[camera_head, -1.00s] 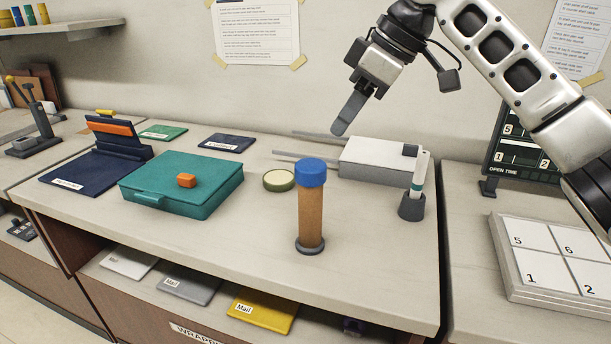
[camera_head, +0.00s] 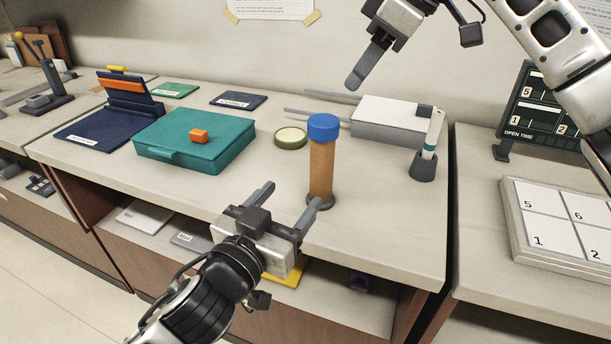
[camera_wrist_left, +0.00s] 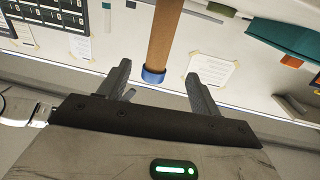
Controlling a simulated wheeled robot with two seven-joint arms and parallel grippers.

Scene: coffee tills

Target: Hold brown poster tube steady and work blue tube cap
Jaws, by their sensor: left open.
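The brown poster tube (camera_head: 321,172) stands upright on the counter in a dark round base, with the blue tube cap (camera_head: 323,128) on its top end. My left gripper (camera_head: 291,197) is open at the counter's front edge, low and just left of the tube. One finger overlaps the tube's base in the head view; contact cannot be told. In the left wrist view the tube (camera_wrist_left: 163,38) and cap (camera_wrist_left: 153,76) show between the spread fingers. My right gripper (camera_head: 357,80) hangs above and behind the cap, apart from it; its fingers are seen edge-on.
A white-and-grey box (camera_head: 388,124) and a pen holder (camera_head: 423,168) stand right. Bare counter lies right of the tube.

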